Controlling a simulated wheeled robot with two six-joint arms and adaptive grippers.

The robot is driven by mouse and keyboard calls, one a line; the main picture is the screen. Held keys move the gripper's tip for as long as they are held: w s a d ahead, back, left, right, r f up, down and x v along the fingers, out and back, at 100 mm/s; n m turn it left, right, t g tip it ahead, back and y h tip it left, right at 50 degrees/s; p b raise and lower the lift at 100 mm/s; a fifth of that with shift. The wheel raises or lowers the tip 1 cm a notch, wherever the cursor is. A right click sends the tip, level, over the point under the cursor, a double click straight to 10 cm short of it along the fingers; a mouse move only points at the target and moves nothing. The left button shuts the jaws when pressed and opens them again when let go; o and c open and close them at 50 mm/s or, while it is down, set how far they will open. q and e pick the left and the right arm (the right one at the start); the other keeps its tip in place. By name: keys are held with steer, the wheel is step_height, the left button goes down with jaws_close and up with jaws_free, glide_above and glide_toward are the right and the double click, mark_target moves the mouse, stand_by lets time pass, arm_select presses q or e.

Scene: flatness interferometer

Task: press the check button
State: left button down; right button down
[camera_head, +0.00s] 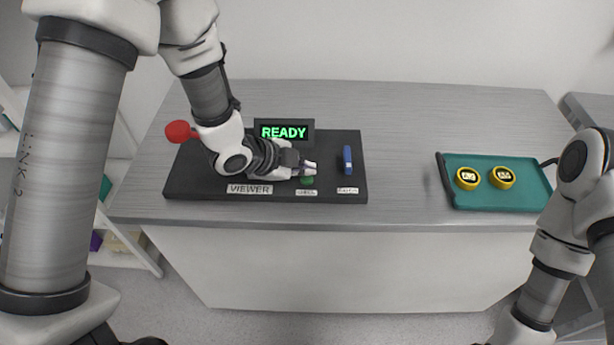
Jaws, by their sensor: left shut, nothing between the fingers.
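The check button, a small green button (307,181), sits on the front part of the black instrument base (345,137), above a small white label that is too small to read surely. My left gripper (310,168) is shut and empty, with its fingertips right at the green button's far side. I cannot tell whether the tips touch the button. A display (284,132) behind the gripper reads READY in green. A label reading VIEWER (249,189) is on the base's front edge. My right gripper is not in view; only my right arm shows at the right.
A blue upright piece (347,159) stands on the base to the right of the gripper. A red round knob (178,131) is at the left. A teal tray (466,203) with two yellow-rimmed round pieces (467,178) (503,177) lies at the right. The tabletop between is clear.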

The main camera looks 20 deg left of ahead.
mark_target(305, 180)
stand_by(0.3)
arm_select(q)
steer(key=shift+f+b, duration=0.35)
steer(key=shift+f, duration=0.1)
steer(key=shift+f+b, duration=0.4)
stand_by(0.4)
steer(key=shift+r, duration=0.1)
steer(key=shift+r+p, duration=0.75)
step_height(305, 180, up, 5)
steer(key=p, duration=0.4)
steer(key=shift+r, duration=0.1)
stand_by(0.4)
